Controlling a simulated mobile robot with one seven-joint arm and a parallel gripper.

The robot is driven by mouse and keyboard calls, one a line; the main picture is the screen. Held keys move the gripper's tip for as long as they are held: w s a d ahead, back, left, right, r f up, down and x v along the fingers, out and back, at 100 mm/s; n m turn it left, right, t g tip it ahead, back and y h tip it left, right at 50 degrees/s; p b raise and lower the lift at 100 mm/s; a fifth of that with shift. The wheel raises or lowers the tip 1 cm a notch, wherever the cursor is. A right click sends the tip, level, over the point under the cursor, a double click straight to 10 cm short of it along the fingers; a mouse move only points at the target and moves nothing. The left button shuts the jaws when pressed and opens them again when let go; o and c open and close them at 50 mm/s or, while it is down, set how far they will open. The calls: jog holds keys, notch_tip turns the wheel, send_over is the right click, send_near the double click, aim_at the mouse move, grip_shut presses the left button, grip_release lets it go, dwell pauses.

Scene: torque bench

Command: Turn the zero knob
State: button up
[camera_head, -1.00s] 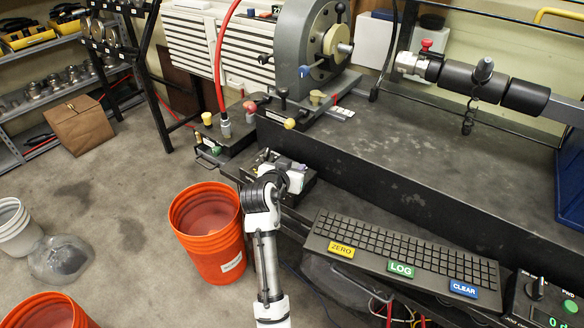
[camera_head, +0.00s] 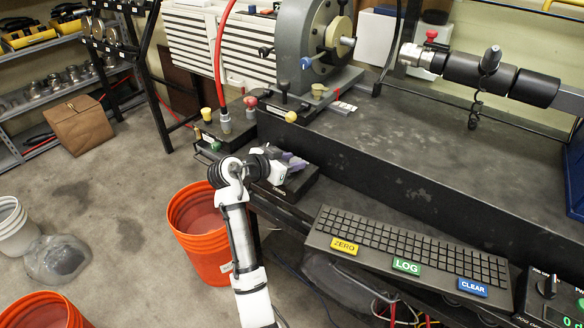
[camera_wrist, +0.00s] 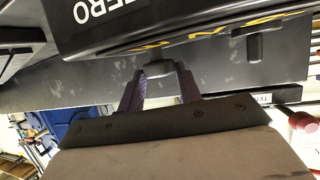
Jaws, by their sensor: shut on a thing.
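The black box with white ZERO lettering (camera_wrist: 97,12) fills the top of the wrist view. A small grey knob (camera_wrist: 157,67) sticks out at its edge, below the lettering, between the purple fingers of my gripper (camera_wrist: 161,76). My gripper is shut on this knob. In the head view my gripper (camera_head: 291,161) is at the low black box (camera_head: 296,187) at the left front of the bench. The knob is hidden there by my wrist and fingers.
An orange bucket (camera_head: 196,232) stands under my arm. A keyboard (camera_head: 400,250) with ZERO, LOG and CLEAR labels lies to the right. A grey machine (camera_head: 300,50) with coloured knobs stands behind. The bench top (camera_head: 440,130) is mostly clear.

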jog(key=m+g+h+b, duration=0.2)
jog(key=m+g, duration=0.1)
jog(key=m+g+b, duration=0.1)
jog(key=shift+w+a+m+g+h, duration=0.2)
jog(key=shift+w+m+g+h, duration=0.1)
jog(key=shift+m+h, duration=0.1)
dwell(0.4)
jog(key=o, duration=1)
jog(key=b+v, duration=0.2)
jog(key=v, duration=1.1)
jog(key=shift+a+r+b, duration=0.15)
jog(key=shift+a+b, duration=0.15)
jog(key=shift+a, duration=0.1)
jog(key=shift+w, duration=0.1)
